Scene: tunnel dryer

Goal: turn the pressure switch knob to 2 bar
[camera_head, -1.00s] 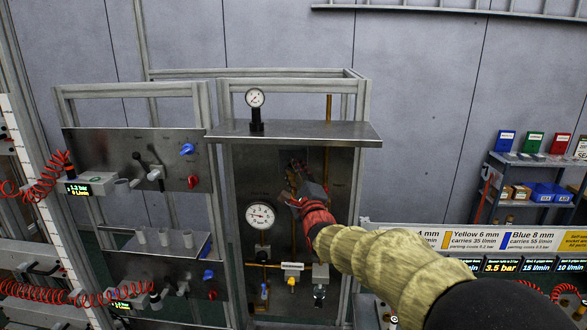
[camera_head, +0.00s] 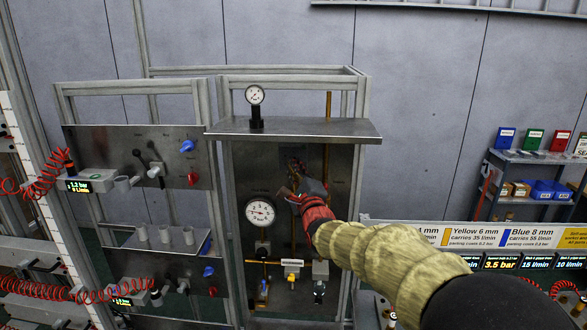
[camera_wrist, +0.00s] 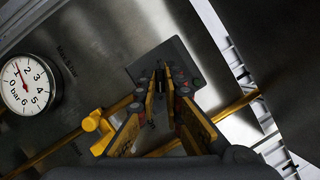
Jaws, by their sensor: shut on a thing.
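My gripper (camera_head: 297,186) is at the back panel, to the right of the round white gauge (camera_head: 260,212). In the wrist view its two fingers (camera_wrist: 163,78) are close together at a dark grey box (camera_wrist: 178,52), seemingly the pressure switch. They are shut on a small part there, which I take to be the knob; the fingers hide most of it, and its scale cannot be read. The gauge also shows in the wrist view (camera_wrist: 26,86), marked 0 to 6 bar, with its red needle near 1.
A second, smaller gauge (camera_head: 255,95) stands on the metal shelf (camera_head: 300,130) above. Yellow piping with a yellow fitting (camera_wrist: 94,122) runs below the gripper. A left panel (camera_head: 135,150) carries blue and red knobs. A rack with bins (camera_head: 540,188) stands at the right.

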